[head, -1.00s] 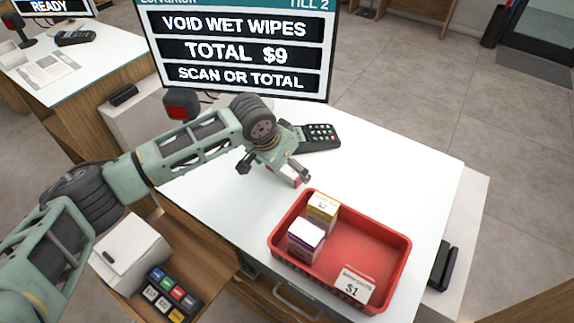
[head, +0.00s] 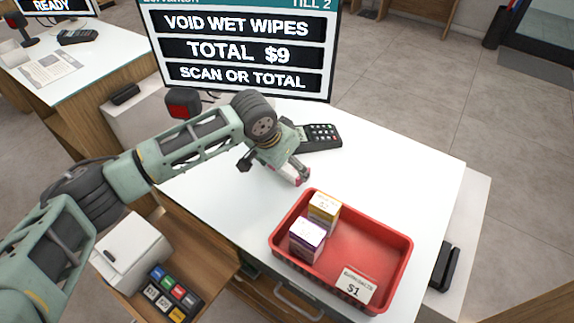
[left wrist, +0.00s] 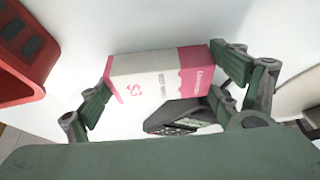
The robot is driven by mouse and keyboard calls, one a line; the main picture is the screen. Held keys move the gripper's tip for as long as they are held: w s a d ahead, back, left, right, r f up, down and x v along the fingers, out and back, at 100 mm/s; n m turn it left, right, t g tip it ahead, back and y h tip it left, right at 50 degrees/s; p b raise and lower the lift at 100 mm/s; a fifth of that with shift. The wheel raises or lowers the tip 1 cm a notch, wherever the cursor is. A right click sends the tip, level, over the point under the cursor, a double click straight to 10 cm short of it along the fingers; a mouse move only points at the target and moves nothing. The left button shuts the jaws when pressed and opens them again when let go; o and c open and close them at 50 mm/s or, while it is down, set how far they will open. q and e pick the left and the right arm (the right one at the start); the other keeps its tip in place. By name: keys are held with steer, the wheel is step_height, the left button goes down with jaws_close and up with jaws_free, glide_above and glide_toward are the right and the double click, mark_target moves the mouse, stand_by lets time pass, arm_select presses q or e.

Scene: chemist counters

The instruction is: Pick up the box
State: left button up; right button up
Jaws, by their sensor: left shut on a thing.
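A white and pink box (left wrist: 158,80) is between the fingers of my left gripper (left wrist: 165,82) in the left wrist view. One finger presses each end of it. In the head view my left gripper (head: 290,175) is over the white counter, just behind the red tray, and hides most of the box; only a bit of pink shows between the fingers. I cannot tell whether the box touches the counter. A yellow and white box (head: 324,208) and a purple and white box (head: 307,236) stand in the left part of the tray. My right gripper is not in view.
The red tray (head: 372,241) has a $1 price card at its front right corner. A card terminal (head: 321,137) lies behind my left gripper, below the till screen (head: 245,50). The counter (head: 425,180) is clear on the right.

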mark_target(287, 164)
arm_select(q)
steer(key=shift+r, duration=0.4)
step_height(287, 164, up, 2)
steer(key=shift+r+b, duration=0.25)
steer(key=shift+b, duration=0.45)
steer(key=s+d+r+b, duration=0.3)
steer(key=s+d+r, duration=0.4)
steer(key=s+d, duration=0.1)
step_height(287, 164, up, 8)
steer(key=p, duration=0.5)
steer(key=s+a+f+n+y+b, duration=0.1)
steer(key=s+a+f+n+b, duration=0.1)
steer(key=a, duration=1.1)
steer(key=s+a+f+n+t+y+b, duration=0.1)
steer(key=s+a+f+n+b, duration=0.2)
steer(key=a, duration=1)
step_height(287, 164, down, 5)
steer(key=s+n, duration=0.1)
steer(key=n, duration=0.2)
steer(key=shift+a+f+y, duration=0.15)
steer(key=shift+a+y, duration=0.25)
